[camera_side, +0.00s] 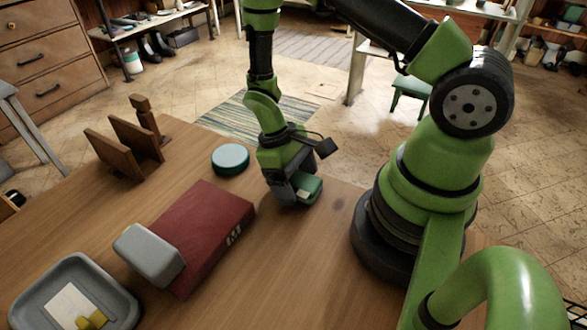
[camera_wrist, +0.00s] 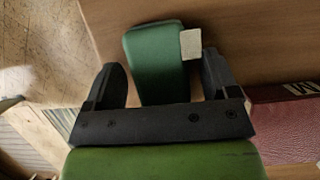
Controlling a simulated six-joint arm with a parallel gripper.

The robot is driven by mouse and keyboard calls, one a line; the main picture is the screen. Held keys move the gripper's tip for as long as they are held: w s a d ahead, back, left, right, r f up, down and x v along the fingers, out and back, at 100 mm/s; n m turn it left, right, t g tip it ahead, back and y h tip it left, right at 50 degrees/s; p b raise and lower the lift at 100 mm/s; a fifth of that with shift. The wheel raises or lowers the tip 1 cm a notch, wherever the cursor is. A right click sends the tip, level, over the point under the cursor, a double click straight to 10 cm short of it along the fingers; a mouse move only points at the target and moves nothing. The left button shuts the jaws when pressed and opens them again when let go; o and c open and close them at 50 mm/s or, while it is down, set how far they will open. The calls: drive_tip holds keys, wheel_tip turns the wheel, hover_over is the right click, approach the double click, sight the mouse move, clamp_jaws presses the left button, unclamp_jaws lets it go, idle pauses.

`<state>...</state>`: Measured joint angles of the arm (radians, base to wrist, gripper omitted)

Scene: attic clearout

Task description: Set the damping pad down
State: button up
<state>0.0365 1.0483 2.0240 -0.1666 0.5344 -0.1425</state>
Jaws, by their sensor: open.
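A green block (camera_side: 309,188) with a pale label lies on the wooden table under my gripper (camera_side: 290,192). It also shows in the wrist view (camera_wrist: 156,60), between the two dark fingers of my gripper (camera_wrist: 161,68). The fingers are open, with a gap on each side of the block. The block's near end is hidden behind the gripper body. A round teal disc (camera_side: 230,158) lies flat on the table to the left of my gripper. I cannot tell for sure which of these is the damping pad.
A red book (camera_side: 215,220) lies left of my gripper, with a grey rounded box (camera_side: 148,254) resting on its edge. A grey tray (camera_side: 27,296) holds paper and a yellow piece. A wooden rack (camera_side: 108,155) stands farther back. The table in front of my gripper is clear.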

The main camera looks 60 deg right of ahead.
wheel_tip(320, 180, up, 23)
drive_tip(key=w+a+m+t, duration=0.2)
drive_tip(key=t, duration=0.3)
drive_tip(key=s+a+r+m+t+y, duration=0.1)
drive_tip(key=s+r+m+t+y, duration=0.1)
drive_tip(key=s+r+t, duration=0.4)
drive_tip(key=s+r, duration=0.1)
drive_tip(key=s, duration=0.1)
drive_tip(key=shift+s+a+r+t, duration=0.3)
drive_tip(key=shift+s+a+r, duration=0.05)
